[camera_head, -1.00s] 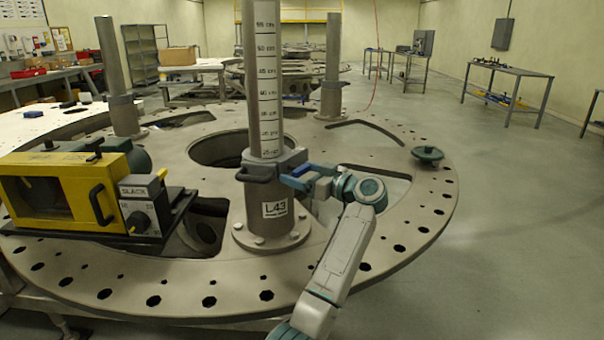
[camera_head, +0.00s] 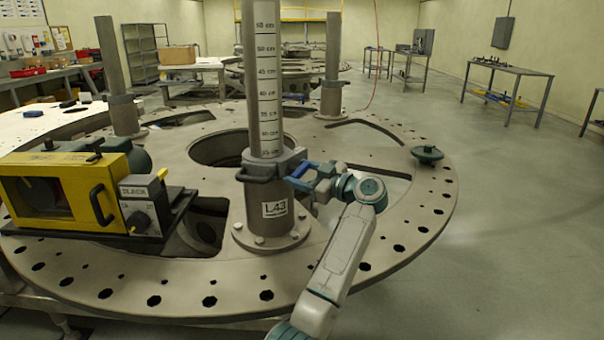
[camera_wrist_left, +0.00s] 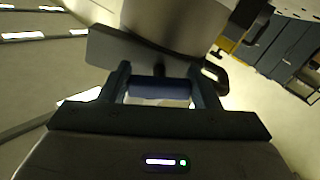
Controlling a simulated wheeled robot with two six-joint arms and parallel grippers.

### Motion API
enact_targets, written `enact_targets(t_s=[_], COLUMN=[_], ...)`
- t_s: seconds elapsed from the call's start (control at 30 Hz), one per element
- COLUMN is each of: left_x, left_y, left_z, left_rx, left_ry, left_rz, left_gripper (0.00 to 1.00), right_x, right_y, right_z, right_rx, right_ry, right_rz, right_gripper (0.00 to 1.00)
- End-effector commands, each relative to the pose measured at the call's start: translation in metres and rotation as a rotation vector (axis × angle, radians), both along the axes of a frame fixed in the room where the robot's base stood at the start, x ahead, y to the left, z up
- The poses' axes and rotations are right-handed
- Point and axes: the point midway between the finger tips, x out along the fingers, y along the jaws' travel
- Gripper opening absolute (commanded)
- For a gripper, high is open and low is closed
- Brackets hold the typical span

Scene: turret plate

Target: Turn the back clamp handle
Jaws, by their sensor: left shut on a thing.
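The measuring post (camera_head: 266,95) stands upright on a round flanged base labelled L43. A grey clamp collar (camera_head: 284,158) grips it, with a dark loop handle (camera_head: 255,177) on its left side. My left gripper (camera_head: 306,177) is at the right side of the collar. In the left wrist view, its fingers are shut on a dark blue clamp handle (camera_wrist_left: 158,90), which lies across between them close to the post. Where the handle joins the collar is hidden in the head view. My right gripper is in neither view.
The round turret plate (camera_head: 330,262) has holes along its rim and large cutouts. A yellow box device (camera_head: 60,190) stands left of the post. Two other posts (camera_head: 112,70) (camera_head: 332,60) rise behind. A green knob (camera_head: 427,154) sits on the right rim.

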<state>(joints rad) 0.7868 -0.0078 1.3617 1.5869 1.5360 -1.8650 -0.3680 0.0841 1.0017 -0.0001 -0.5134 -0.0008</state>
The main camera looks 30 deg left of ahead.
Motion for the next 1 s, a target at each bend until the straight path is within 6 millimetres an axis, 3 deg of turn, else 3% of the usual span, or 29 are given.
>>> enact_targets(t_s=[0.23,0.57,0.77,1.0], left_x=[0.002,0.003,0.004,0.004], left_y=[0.0,0.0,0.0,0.0], left_z=[0.0,-0.001,0.0,0.001], left_rx=[-0.01,-0.024,-0.032,-0.042], left_ry=[-0.234,-0.547,-0.738,-0.959], left_rz=[0.0,0.0,0.0,0.0], left_gripper=[0.34,0.34,0.34,0.34], right_x=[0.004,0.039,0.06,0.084], right_y=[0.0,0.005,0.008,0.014], right_z=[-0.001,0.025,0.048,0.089], right_rx=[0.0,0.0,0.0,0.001], right_ry=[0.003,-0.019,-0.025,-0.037], right_rz=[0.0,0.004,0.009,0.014], right_gripper=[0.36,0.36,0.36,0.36])
